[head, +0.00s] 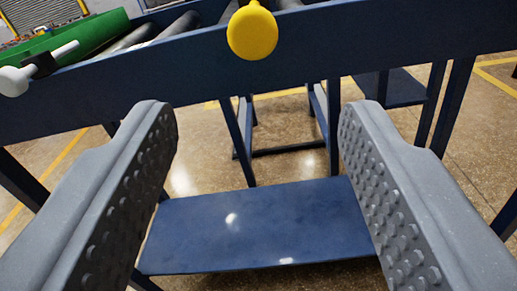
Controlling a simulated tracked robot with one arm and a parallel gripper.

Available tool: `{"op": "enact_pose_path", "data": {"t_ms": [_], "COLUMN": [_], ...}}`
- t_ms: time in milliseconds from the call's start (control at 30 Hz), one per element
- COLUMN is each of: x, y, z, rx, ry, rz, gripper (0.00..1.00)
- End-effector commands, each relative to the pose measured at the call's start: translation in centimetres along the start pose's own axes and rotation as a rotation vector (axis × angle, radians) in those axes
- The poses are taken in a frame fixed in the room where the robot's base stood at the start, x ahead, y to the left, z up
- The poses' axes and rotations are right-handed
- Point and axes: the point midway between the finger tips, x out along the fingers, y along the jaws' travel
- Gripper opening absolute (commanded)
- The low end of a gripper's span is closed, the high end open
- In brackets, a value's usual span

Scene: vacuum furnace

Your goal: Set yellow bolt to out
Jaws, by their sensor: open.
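The yellow bolt (252,32) shows as a round yellow knob at the top middle of the head view, in front of the dark blue frame rail. Its shaft behind the knob is mostly hidden. My gripper (256,118) is open and empty, with its two grey studded fingers spread wide to the left and right. The knob lies above and beyond the fingertips in the picture, between them from side to side. No finger touches it.
The dark blue rail (300,52) crosses the view, with rollers (175,28) behind it. A green part (75,40) and a white-knobbed handle (15,80) are at upper left. A blue shelf (260,222) and frame legs stand below over a brown floor (290,120).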

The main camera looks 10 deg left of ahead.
Motion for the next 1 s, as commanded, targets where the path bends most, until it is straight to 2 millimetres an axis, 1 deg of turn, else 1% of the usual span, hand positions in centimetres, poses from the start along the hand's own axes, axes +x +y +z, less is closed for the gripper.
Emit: {"op": "enact_pose_path", "data": {"t_ms": [33,400,1000], "x": [-0.2,-1.3,-1.4], "y": [0.1,0.0,0.0], "z": [0.3,0.2,0.0], "rx": [-0.002,-0.006,-0.007], "ry": [0.004,0.002,0.001], "rz": [0.000,0.002,0.003], "gripper": [0.52,0.52,0.52]}}
